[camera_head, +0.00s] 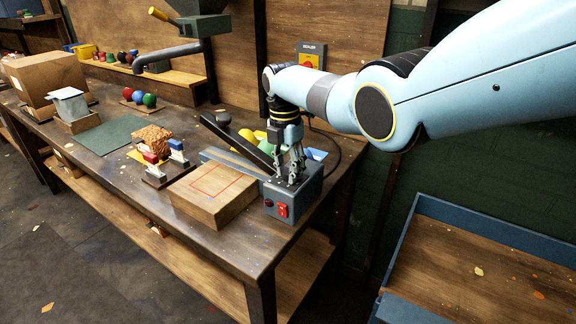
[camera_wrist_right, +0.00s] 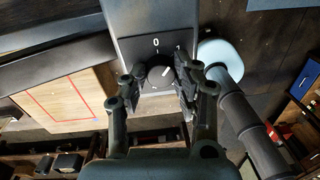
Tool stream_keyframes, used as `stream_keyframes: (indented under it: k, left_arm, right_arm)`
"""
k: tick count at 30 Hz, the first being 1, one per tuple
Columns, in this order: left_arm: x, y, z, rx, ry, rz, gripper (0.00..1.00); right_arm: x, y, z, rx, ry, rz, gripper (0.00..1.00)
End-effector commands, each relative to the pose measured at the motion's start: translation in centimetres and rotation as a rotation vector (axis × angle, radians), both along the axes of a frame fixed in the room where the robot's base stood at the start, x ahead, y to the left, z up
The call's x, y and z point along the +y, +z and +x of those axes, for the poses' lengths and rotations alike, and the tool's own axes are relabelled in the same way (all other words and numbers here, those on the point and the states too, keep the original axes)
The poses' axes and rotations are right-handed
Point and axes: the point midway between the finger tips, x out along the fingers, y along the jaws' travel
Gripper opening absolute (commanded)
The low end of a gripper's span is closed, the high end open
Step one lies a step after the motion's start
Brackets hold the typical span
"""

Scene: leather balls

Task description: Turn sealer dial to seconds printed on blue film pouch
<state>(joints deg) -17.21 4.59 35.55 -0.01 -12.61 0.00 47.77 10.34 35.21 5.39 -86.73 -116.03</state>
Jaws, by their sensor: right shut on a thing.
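The sealer (camera_head: 292,205) is a grey-blue box at the table's right front corner, with a red switch on its front. My right gripper (camera_head: 291,178) points down onto its top. In the right wrist view the black dial (camera_wrist_right: 160,73) sits between the fingers of this gripper (camera_wrist_right: 157,90), which is shut on it. Other scale marks are partly hidden by the fingers. My left gripper is out of view.
The sealer's dark lever arm (camera_head: 236,141) is raised to the left. A wooden block (camera_head: 212,203) with a red outline stands beside the sealer. A blue-edged tray (camera_head: 480,262) is at right.

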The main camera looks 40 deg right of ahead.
Motion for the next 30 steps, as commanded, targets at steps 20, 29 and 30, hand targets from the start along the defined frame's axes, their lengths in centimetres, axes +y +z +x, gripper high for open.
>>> stream_keyframes:
  k: [20,29,30]
  left_arm:
    - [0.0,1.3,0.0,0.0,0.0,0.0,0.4]
    - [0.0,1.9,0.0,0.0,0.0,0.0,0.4]
    - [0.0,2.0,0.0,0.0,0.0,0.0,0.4]
  right_arm:
    - [-0.2,0.1,0.1,-0.002,-0.642,-0.001,0.0]
    - [-0.2,0.2,0.1,-0.002,-0.927,-0.001,0.0]
    - [-0.2,0.2,0.1,-0.003,-0.965,-0.001,0.0]
